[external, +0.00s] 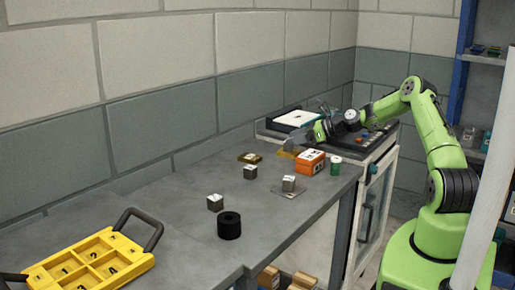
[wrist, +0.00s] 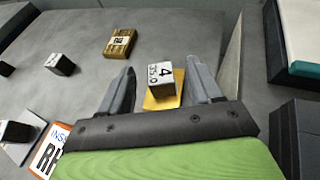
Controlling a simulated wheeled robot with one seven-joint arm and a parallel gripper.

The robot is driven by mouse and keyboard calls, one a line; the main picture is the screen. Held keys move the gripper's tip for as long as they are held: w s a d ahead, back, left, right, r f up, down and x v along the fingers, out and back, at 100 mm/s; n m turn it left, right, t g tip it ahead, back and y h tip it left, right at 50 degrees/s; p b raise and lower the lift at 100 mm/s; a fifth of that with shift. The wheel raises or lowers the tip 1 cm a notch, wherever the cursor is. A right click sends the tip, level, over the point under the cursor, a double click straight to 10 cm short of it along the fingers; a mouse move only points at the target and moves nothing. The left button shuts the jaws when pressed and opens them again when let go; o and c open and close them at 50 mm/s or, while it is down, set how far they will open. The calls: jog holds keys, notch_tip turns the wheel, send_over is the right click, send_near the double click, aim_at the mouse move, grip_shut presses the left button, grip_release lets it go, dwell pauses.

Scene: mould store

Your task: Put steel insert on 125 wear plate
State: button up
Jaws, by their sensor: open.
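A steel cube (wrist: 160,72) with dark markings on its top shows between my gripper's fingers in the wrist view. It appears to sit on a yellow plate (wrist: 166,98), which is partly covered. My gripper (wrist: 160,88) is open, with one finger on each side of the cube and a gap to both. In the external view my gripper (external: 302,140) is over the far end of the bench, above the yellow plate (external: 287,153); the cube is hard to make out there. Other steel cubes (external: 249,172) (external: 215,202) stand on the bench. Another cube (external: 289,183) sits on a grey plate (external: 291,194). I cannot read "125" on any plate.
A brass-coloured block (wrist: 120,43) lies beyond the left finger. An orange box (external: 310,162) and a green can (external: 335,165) stand close to my gripper. A black cylinder (external: 229,225) and a yellow compartment tray (external: 137,263) are nearer the camera. The wall edges the bench.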

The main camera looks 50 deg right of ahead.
jog(key=p+v, duration=0.1)
jog(key=v, duration=0.5)
jog(key=shift+s+r, duration=0.1)
jog(key=shift+s, duration=0.15)
jog(key=a+n+g, duration=0.1)
jog(key=a+n, duration=0.1)
jog(key=s+a+r+n+g, duration=0.1)
jog(key=a+n, duration=0.1)
jog(key=a, duration=0.1)
jog(key=a+n+g, duration=0.1)
jog(key=a+n, duration=0.1)
jog(key=shift+s+a+r, duration=0.2)
jog(key=shift+a+r, duration=0.1)
jog(key=shift+r, duration=0.1)
jog(key=s+a+r+n+g+h, duration=0.2)
jog(key=s+a+r+n+g, duration=0.1)
jog(key=s+a+n, duration=0.45)
jog(key=s+a+r+n+h, duration=0.1)
jog(key=s+a+r+n, duration=0.1)
jog(key=s+n, duration=0.4)
jog(key=s+a+r+n+h, duration=0.1)
jog(key=s+a+n, duration=0.1)
jog(key=s+n, duration=0.4)
jog(key=s+a+r+n+h, duration=0.1)
jog(key=s+n, duration=0.5)
jog(key=s, duration=0.6)
jog(key=shift+a+r+g, duration=0.4)
jog(key=shift+a+r, duration=0.1)
jog(key=shift+r, duration=0.3)
